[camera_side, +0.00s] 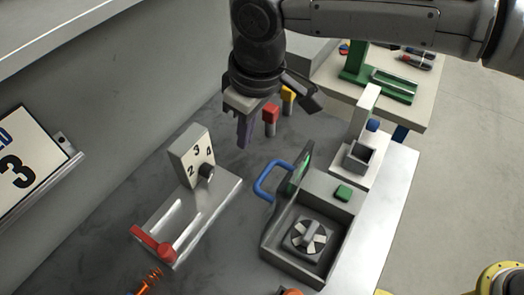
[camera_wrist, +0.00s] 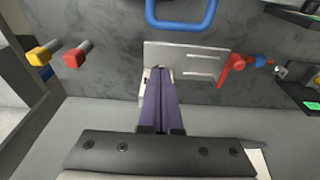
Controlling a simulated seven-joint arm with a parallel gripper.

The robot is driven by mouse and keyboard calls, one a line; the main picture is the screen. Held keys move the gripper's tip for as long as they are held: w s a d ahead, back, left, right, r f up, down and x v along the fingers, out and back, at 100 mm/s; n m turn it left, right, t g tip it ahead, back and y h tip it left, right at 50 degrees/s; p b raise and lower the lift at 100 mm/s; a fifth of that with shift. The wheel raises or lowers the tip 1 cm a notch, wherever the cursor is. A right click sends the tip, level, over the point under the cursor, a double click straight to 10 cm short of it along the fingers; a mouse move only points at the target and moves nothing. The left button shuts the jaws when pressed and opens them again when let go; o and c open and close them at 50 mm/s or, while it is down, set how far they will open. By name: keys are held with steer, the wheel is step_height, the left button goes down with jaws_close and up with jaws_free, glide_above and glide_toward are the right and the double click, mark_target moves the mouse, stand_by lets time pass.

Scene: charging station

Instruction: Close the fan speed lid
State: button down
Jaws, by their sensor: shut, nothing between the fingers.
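A grey box (camera_side: 268,243) holds a round dial (camera_side: 308,238) that is in plain view. Its lid (camera_side: 302,168) stands open, raised at the back left of the dial, with a green patch on its face. A blue U-shaped handle (camera_side: 268,183) sticks out from the lid toward the left. The handle also shows at the top of the wrist view (camera_wrist: 182,27). My gripper (camera_side: 244,142) is above and behind the handle, apart from it. Its two purple fingers (camera_wrist: 160,72) are together and empty, pointing down. No label naming the fan speed is readable.
A slider panel (camera_side: 219,198) with a red lever (camera_side: 155,246) and a number plate (camera_side: 191,156) stands left of the box. Red (camera_side: 271,113) and yellow (camera_side: 288,93) pegs stand close beside my gripper. A green button (camera_side: 343,193) sits on the box.

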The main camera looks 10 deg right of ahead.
steer(key=shift+s+d+f, duration=0.35)
steer(key=shift+s+f, duration=0.05)
steer(key=shift+f, duration=0.2)
steer(key=shift+s+d+f, duration=0.35)
steer(key=shift+d+f, duration=0.05)
steer(key=shift+f, duration=0.15)
steer(key=shift+s+d+f, duration=0.35)
steer(key=shift+s+f, duration=0.05)
steer(key=shift+f, duration=0.2)
steer(key=shift+r, duration=0.1)
steer(key=shift+s+d+r+t+y, duration=0.1)
steer(key=shift+s+d+t+y, duration=0.2)
